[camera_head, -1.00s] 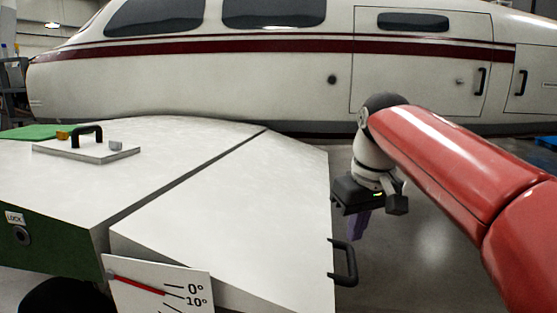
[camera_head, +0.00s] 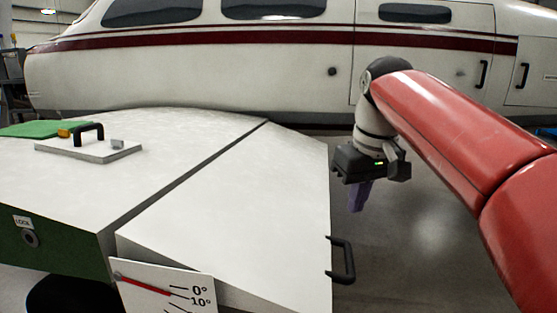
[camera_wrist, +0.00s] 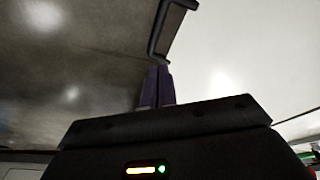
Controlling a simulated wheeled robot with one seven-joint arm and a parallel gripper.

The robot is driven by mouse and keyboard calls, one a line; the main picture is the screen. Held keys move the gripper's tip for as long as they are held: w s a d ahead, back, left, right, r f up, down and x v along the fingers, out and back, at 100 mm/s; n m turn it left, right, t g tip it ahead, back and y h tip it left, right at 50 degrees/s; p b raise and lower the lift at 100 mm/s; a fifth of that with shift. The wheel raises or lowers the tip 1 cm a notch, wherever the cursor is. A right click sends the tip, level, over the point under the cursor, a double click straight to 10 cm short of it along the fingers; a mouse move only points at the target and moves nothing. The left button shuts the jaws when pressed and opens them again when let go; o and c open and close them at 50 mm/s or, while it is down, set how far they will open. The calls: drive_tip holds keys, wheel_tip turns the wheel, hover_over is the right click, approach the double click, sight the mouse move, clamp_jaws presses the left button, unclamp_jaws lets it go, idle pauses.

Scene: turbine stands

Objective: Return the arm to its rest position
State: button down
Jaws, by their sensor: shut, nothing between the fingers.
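My red arm reaches in from the right in the head view. My gripper (camera_head: 358,208) hangs from its end with the purple fingers pointing down, just right of the white panel's right edge. The fingers are shut and empty. In the wrist view the purple fingers (camera_wrist: 157,88) are together, and a black handle (camera_wrist: 165,30) shows beyond their tips. In the head view that handle (camera_head: 347,260) is on the panel's right side, below my gripper and apart from it.
A white wing-like stand (camera_head: 220,190) fills the left and middle, with a handled plate (camera_head: 75,151) on top. An angle scale (camera_head: 165,292) is at its front. A white aircraft (camera_head: 270,75) stands behind. Open floor (camera_head: 420,250) lies right of the stand, below my arm.

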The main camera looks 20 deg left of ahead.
drive_tip(key=shift+d, duration=0.1)
drive_tip(key=s+d+f+m+t+h, duration=0.1)
drive_tip(key=s+d+f+m, duration=0.2)
drive_tip(key=d, duration=0.4)
drive_tip(key=s+d+f+m+t, duration=0.1)
drive_tip(key=s+d+f, duration=0.1)
drive_tip(key=s+d, duration=0.35)
drive_tip(key=s+d+f+m+t, duration=0.2)
drive_tip(key=s+d+f+m, duration=0.3)
drive_tip(key=s+d+f, duration=0.5)
drive_tip(key=shift+s+d+f+h, duration=0.3)
drive_tip(key=shift+s+d+f, duration=0.15)
drive_tip(key=shift+f, duration=1.35)
